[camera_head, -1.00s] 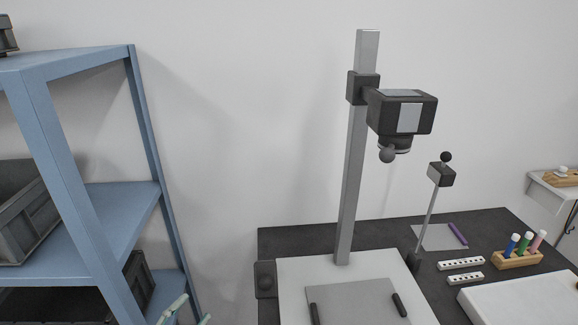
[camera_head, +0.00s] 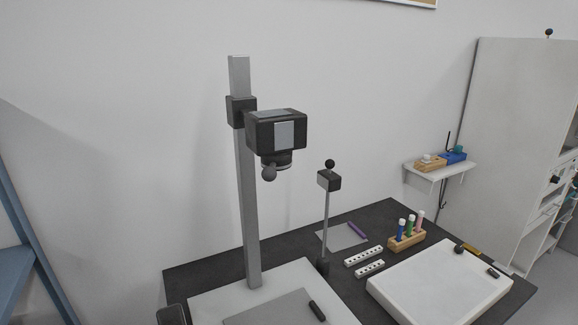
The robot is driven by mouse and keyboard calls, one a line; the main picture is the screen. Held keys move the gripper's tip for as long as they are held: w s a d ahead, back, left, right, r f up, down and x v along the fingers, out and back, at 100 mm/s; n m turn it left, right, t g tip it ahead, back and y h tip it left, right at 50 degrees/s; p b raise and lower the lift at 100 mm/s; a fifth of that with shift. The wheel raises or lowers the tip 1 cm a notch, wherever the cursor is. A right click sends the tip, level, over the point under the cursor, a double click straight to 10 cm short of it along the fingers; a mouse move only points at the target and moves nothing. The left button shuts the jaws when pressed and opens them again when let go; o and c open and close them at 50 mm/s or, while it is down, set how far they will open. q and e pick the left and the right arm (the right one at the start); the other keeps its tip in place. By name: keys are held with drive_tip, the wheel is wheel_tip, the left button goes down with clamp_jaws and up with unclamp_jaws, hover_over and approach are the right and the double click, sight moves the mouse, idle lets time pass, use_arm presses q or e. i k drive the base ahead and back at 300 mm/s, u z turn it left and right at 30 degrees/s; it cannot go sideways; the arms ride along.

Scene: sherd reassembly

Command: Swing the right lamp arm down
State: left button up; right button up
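The right lamp arm (camera_head: 326,219) is a thin grey rod with a dark block and a black ball knob at its top. It stands almost upright from a dark pivot beside the right edge of the white copy-stand base (camera_head: 212,300). A grey column (camera_head: 247,200) rises from this base and carries a black camera (camera_head: 276,131) with a grey ball knob below its lens. A dark block (camera_head: 172,314) at the base's left side is cut off by the frame. Neither of my grippers shows.
On the dark table (camera_head: 190,276) lie two white slotted strips (camera_head: 363,256), a wooden holder (camera_head: 407,241) with coloured tubes, a purple stick (camera_head: 357,230) and a white tray (camera_head: 470,302). A wall shelf (camera_head: 440,171) and a white cabinet (camera_head: 510,130) stand right, a blue rack (camera_head: 20,240) left.

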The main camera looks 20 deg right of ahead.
sight(331, 182)
drive_tip(key=k, duration=1)
drive_tip(key=u, duration=1.45)
drive_tip(key=i, duration=1.55)
drive_tip(key=z, duration=1.75)
